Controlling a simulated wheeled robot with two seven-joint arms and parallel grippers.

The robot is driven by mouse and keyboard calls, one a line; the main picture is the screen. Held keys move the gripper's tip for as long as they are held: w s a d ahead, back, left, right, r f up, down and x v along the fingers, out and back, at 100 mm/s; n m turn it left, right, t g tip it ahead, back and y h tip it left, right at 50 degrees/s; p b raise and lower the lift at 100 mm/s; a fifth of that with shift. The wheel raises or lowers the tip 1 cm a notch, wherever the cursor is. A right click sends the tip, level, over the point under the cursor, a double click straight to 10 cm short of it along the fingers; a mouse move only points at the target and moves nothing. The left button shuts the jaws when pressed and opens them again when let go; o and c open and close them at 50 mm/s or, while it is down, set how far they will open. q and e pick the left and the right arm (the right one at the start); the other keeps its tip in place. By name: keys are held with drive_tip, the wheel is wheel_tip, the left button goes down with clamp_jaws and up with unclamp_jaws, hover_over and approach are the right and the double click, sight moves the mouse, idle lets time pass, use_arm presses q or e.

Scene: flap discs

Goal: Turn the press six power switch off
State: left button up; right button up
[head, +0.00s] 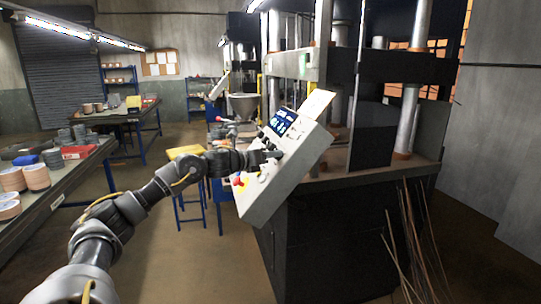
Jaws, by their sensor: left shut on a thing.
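The press control panel (285,175) is a tilted light-grey box at the front of a large dark press. It has a blue display (282,121) near its top and a red knob on yellow (239,181) at its lower left. My left arm reaches in from the left, and its gripper (275,156) is at the middle of the panel face, shut on a small dark part there. The gripper covers that part, so the power switch and its position cannot be made out. My right gripper is not in view.
The press (375,150) with its columns fills the right. Thin rods (405,245) lean against its base. Workbenches with stacked discs (37,177) stand at the left. A yellow-topped stool (186,152) stands behind my arm. The floor at centre left is clear.

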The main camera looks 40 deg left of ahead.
use_arm(q)
drive_tip(key=n+y+p, duration=0.1)
drive_tip(key=n, duration=0.1)
drive_tip(key=n+g+y+p, duration=0.1)
drive_tip(key=p, duration=0.1)
drive_tip(key=r+n+y+p, duration=0.1)
drive_tip(key=n+p, duration=0.1)
drive_tip(key=shift+d+n+y, duration=0.25)
drive_tip(key=shift+n+y, duration=0.05)
drive_tip(key=shift+y, duration=0.1)
drive_tip(key=shift+f+n+g+y+p, duration=0.15)
drive_tip(key=shift+n+g+y+p, duration=0.35)
drive_tip(key=shift+n+p, duration=0.5)
drive_tip(key=o, duration=1)
drive_tip(key=shift+f, duration=0.1)
drive_tip(key=shift+c, duration=0.2)
